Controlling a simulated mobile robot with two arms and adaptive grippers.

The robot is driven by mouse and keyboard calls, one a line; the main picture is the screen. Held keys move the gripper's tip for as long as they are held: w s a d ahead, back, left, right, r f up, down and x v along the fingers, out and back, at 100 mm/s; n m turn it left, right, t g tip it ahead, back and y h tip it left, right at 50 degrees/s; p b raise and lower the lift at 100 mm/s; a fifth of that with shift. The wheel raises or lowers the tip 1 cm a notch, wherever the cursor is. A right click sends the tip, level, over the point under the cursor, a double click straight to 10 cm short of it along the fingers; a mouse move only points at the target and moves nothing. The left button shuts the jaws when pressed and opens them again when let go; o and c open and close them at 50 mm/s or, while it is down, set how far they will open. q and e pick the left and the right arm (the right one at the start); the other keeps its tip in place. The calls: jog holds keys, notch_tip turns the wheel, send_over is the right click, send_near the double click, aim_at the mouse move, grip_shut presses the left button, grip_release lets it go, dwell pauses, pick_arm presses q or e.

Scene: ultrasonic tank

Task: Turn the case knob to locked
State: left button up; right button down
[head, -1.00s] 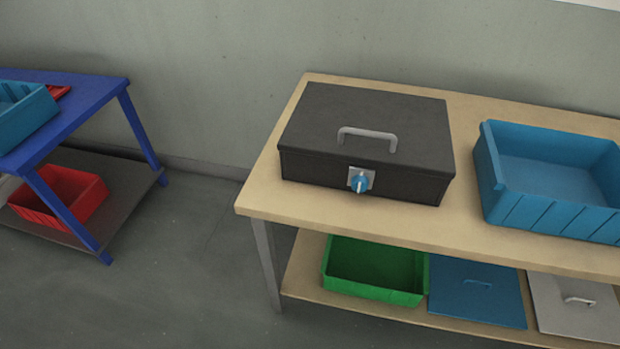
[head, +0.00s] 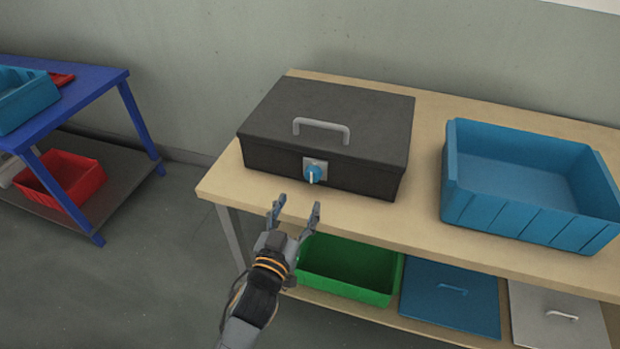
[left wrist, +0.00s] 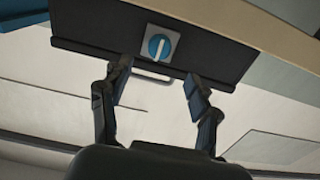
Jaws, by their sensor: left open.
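The black case (head: 325,130) stands shut on the wooden table, with a grey handle on its lid. Its blue knob (head: 313,174) sits on a light plate on the front face, and its white pointer looks about upright. My left gripper (head: 297,208) is open and empty, in front of and below the knob, apart from it. In the left wrist view the knob (left wrist: 159,47) shows beyond and above the two open fingertips (left wrist: 157,80), on the case front (left wrist: 100,30). My right gripper is not in view.
A blue bin (head: 530,215) stands on the table (head: 425,190) to the right of the case. A green bin (head: 345,290), a blue lid (head: 450,310) and a grey lid (head: 560,325) lie on the lower shelf. A blue cart (head: 95,85) stands at left.

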aim_at(311, 178)
pick_arm(q)
jog(key=x, duration=0.9)
jog(key=shift+d, duration=0.1)
jog(key=c, duration=1.2)
